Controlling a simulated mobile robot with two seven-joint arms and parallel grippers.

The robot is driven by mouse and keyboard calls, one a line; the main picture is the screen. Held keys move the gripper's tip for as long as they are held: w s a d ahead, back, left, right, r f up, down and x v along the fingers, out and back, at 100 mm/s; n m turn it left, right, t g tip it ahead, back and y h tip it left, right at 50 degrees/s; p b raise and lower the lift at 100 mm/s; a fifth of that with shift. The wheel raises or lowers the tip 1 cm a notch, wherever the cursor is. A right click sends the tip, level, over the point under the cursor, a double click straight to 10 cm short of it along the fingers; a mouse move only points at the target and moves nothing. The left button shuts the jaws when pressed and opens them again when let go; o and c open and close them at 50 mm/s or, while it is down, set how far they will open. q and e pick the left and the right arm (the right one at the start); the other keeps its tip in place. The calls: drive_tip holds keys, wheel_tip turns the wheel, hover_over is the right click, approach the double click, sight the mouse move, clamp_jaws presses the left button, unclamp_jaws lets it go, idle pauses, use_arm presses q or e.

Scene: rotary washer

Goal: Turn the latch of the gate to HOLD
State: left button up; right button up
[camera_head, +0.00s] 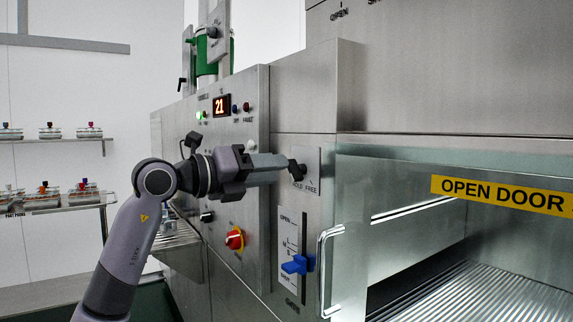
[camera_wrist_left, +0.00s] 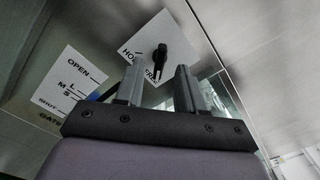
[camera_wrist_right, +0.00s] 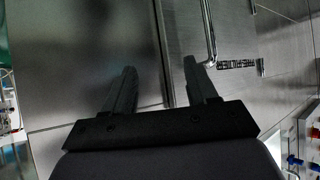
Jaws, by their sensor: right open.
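The gate latch is a small black knob (camera_head: 299,172) on a pale plate marked HOLD and FREE, right of the control panel. In the left wrist view the latch (camera_wrist_left: 160,58) stands just past my fingertips, its narrow end pointing down toward the gap and covering part of the lettering. My left gripper (camera_head: 284,167) is open in front of the plate; its fingers (camera_wrist_left: 158,82) lie to either side of the latch's line, and I cannot tell whether they touch it. My right gripper (camera_wrist_right: 163,75) is open and empty, facing bare metal; it is out of the head view.
Below the latch are a blue slide lever (camera_head: 296,265) on an OPEN scale and a curved metal door handle (camera_head: 323,275). A red rotary switch (camera_head: 235,239) is to the left. The washer opening with its ribbed floor (camera_head: 500,292) is at right. Shelves (camera_head: 60,206) stand far left.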

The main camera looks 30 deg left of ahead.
sight(297, 170)
use_arm(q)
drive_tip(key=x, duration=0.3)
drive_tip(key=shift+w+d+p, duration=0.15)
drive_tip(key=shift+w+p, duration=0.1)
drive_tip(key=shift+p, duration=0.1)
drive_tip(key=shift+c, duration=0.3)
clamp_jaws()
